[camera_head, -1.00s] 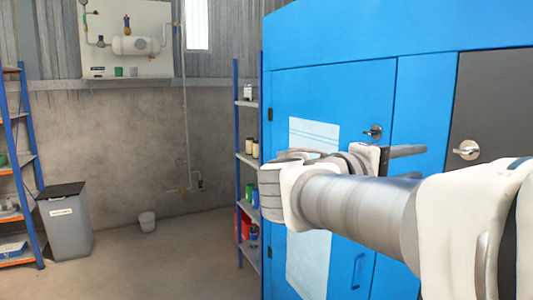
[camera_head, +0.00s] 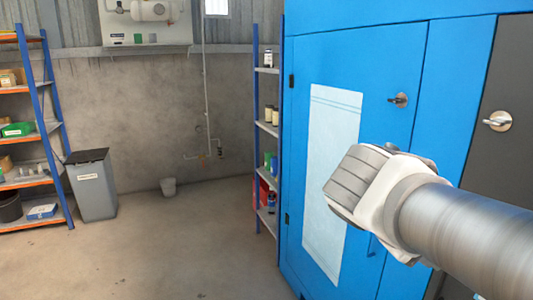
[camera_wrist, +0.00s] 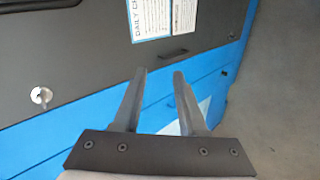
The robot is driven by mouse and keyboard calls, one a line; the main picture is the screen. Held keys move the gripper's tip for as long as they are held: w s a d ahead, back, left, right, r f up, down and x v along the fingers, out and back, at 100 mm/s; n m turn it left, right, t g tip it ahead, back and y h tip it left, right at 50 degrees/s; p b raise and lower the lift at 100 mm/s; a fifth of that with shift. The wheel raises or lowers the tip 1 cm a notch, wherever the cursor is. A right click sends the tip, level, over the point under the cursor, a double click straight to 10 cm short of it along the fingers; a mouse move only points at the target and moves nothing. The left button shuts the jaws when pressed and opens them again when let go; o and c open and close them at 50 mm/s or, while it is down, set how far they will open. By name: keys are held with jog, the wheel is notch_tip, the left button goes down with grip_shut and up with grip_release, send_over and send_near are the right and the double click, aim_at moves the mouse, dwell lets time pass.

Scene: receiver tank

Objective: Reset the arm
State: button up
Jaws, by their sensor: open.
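My arm reaches in from the right edge of the head view, in front of the blue cabinet (camera_head: 352,70). Its far end is hidden there behind my own arm links. In the wrist view my gripper (camera_wrist: 160,73) is open, with its two grey fingers apart and nothing between them. Past the fingers lies a dark panel (camera_wrist: 90,60) with a silver handle (camera_wrist: 41,95), a printed sheet (camera_wrist: 152,17) and the cabinet's blue face (camera_wrist: 70,135). The fingers appear clear of these surfaces.
A blue-post shelf (camera_head: 268,130) stands just left of the cabinet. The tank (camera_head: 151,10) hangs on the back wall. Floor at centre-left is clear.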

jog(key=s+a+f+m+t+y, duration=0.25)
jog(key=s+a+f+y, duration=0.25)
jog(key=a+f+y, duration=0.5)
notch_tip(320, 180, up, 22)
jog(key=a+g+p, duration=0.1)
jog(key=p, duration=1.9)
jog(key=shift+w+f+m+h+p, duration=0.2)
jog(key=shift+m+h+p, duration=0.1)
jog(key=shift+m+p, duration=0.1)
